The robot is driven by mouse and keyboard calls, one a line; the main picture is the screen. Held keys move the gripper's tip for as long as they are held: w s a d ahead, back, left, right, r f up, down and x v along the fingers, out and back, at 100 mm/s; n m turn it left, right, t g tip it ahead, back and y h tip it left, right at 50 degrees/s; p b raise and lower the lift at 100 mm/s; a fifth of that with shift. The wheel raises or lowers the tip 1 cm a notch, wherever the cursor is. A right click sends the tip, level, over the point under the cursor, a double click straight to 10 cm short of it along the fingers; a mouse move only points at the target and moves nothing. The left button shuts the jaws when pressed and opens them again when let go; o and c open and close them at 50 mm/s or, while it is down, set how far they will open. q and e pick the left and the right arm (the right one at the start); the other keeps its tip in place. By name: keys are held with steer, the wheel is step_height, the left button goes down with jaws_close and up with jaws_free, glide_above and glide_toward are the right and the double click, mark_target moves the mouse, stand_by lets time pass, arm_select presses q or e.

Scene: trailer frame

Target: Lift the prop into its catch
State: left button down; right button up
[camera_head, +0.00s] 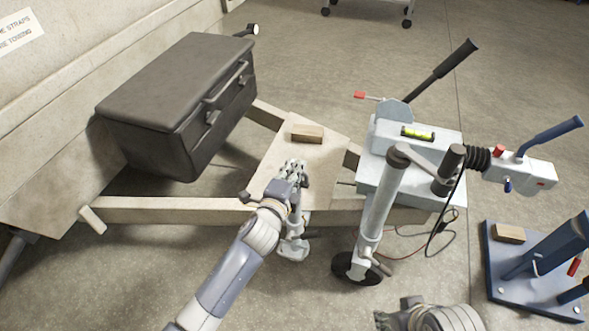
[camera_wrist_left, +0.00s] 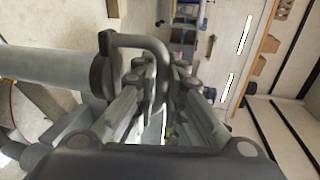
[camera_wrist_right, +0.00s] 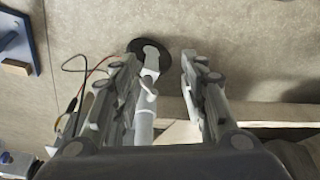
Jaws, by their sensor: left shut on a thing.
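My left gripper (camera_head: 291,174) is over the near beam of the trailer frame (camera_head: 160,210). In the left wrist view its fingers (camera_wrist_left: 165,72) are shut on a grey bent handle (camera_wrist_left: 143,42). The handle joins a dark collar at the end of a grey tube (camera_wrist_left: 45,65), which looks like the prop. In the head view a pale upright part (camera_head: 293,245) shows below the gripper; I cannot tell if it is the prop's foot or my wrist. The catch cannot be made out. My right gripper (camera_wrist_right: 160,65) is open and empty; it is partly cut off at the head view's bottom edge.
A black box (camera_head: 175,105) stands on the frame at the left. A wooden block (camera_head: 307,134) lies on the plate. The jockey wheel (camera_head: 362,268) and its tube stand right of my left gripper, below the coupler. A blue stand (camera_head: 530,285) is at the right.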

arm_select(q)
steer(key=shift+d+r+p, duration=0.1)
steer(key=shift+r+p, duration=0.2)
steer(key=shift+r, duration=0.5)
steer(key=shift+w+d+r+p, duration=0.1)
steer(key=shift+r+p, duration=0.1)
steer(key=shift+p, duration=0.15)
arm_select(e)
steer(key=shift+x, duration=1.15)
steer(key=shift+w+a, duration=0.1)
steer(key=shift+w, duration=0.1)
arm_select(q)
steer(key=c, duration=1.7)
jaws_free()
steer(key=shift+r, duration=0.1)
arm_select(e)
steer(key=shift+s+r, duration=0.1)
arm_select(q)
steer(key=shift+s, duration=0.2)
